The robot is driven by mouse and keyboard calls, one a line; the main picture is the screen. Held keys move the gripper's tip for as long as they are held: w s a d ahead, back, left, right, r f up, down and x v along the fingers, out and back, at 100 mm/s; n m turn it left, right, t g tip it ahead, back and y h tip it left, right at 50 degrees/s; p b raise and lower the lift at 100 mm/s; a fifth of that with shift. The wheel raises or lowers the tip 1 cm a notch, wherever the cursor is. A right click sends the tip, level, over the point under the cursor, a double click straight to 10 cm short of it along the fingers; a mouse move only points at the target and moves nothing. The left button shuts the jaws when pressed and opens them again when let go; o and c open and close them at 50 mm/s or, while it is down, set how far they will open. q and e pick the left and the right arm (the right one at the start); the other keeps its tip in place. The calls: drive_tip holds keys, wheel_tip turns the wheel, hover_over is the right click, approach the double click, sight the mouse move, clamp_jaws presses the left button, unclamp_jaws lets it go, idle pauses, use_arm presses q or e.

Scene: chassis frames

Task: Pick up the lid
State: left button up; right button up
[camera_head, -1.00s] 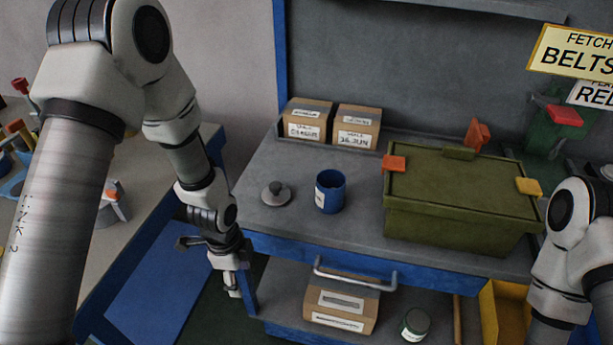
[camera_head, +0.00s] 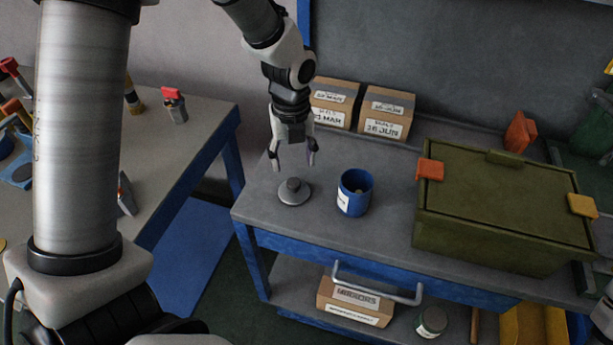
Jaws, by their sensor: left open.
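The lid (camera_head: 294,193) is a small grey disc with a raised dark knob. It lies flat on the grey top of the cart (camera_head: 330,235), near its left end. My left gripper (camera_head: 294,163) points down just above and behind the lid, with its two fingers apart and nothing between them. The fingertips look clear of the knob, though the exact height is hard to tell. A blue open canister (camera_head: 355,194) with a white label stands right of the lid, with something small inside.
Two cardboard boxes (camera_head: 386,113) stand at the back of the cart. A green crate (camera_head: 500,215) with orange and yellow clips fills the right side. A box (camera_head: 354,303) and a dark jar (camera_head: 432,322) sit on the lower shelf. Another table (camera_head: 175,140) stands left.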

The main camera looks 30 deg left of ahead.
sight(293, 182)
use_arm(q)
drive_tip(key=f, duration=0.1)
drive_tip(key=s+f, duration=0.1)
drive_tip(key=f, duration=0.1)
drive_tip(key=shift+s+d+f, duration=0.15)
drive_tip(key=shift+s+d, duration=0.1)
drive_tip(key=shift+d, duration=0.05)
drive_tip(key=f, duration=0.3)
drive_tip(key=shift+w+a+f, duration=0.1)
drive_tip(key=shift+w+f, duration=0.15)
drive_tip(key=shift+w, duration=0.15)
drive_tip(key=shift+s+r, duration=0.15)
drive_tip(key=shift+s, duration=0.05)
drive_tip(key=shift+c, duration=0.4)
clamp_jaws()
